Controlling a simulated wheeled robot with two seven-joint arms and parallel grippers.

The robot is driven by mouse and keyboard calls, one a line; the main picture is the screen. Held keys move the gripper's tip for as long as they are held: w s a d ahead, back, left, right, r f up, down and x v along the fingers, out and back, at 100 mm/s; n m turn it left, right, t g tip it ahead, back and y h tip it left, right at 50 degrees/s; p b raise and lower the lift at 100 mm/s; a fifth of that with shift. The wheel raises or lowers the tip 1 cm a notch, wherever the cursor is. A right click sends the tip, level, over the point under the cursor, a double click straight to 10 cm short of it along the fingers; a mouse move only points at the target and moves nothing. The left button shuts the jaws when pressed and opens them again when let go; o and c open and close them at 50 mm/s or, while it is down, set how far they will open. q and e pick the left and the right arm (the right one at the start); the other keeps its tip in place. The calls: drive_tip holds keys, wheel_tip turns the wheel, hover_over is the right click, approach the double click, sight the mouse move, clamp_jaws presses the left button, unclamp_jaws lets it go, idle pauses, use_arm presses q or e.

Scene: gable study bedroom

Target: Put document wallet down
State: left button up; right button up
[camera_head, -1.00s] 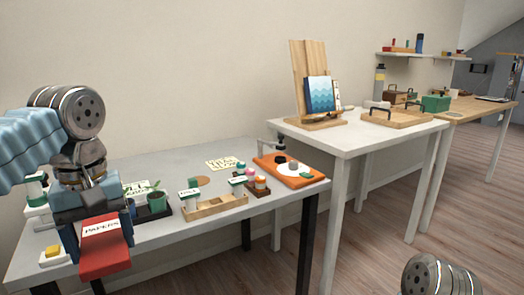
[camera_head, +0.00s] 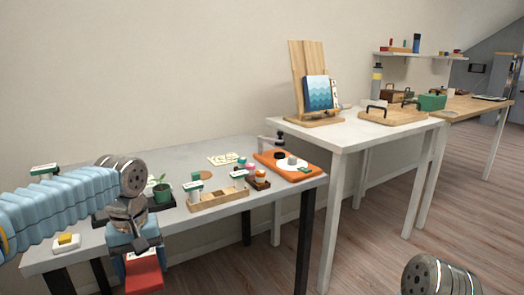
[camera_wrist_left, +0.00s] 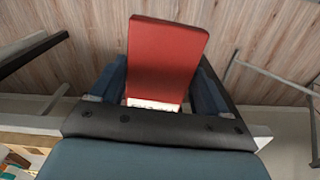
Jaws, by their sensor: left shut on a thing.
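The red document wallet (camera_head: 144,273) is held in my left gripper (camera_head: 137,252), in front of the near edge of the grey table (camera_head: 112,262). In the left wrist view the red wallet (camera_wrist_left: 167,58) stands out between the blue fingers of my left gripper (camera_wrist_left: 165,95), with floorboards behind it. A strip of its white label shows at the fingers. The wallet's upper part is hidden by the gripper in the head view. My right gripper is not in view; only a rounded grey part of me shows at the bottom right.
The grey table carries a wooden tray (camera_head: 216,196), a potted plant (camera_head: 162,192), an orange board (camera_head: 270,168) and a yellow block on a white dish (camera_head: 67,241). A higher white table (camera_head: 352,139) with a wooden easel (camera_head: 301,75) stands to the right. Floor is clear between.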

use_arm(q)
drive_tip(key=d+f+m, duration=0.2)
drive_tip(key=f, duration=1.2)
drive_tip(key=d+f+m, duration=0.2)
drive_tip(key=f+m, duration=0.1)
drive_tip(key=f, duration=1.1)
drive_tip(key=shift+s+d, duration=0.25)
drive_tip(key=shift+d, duration=0.05)
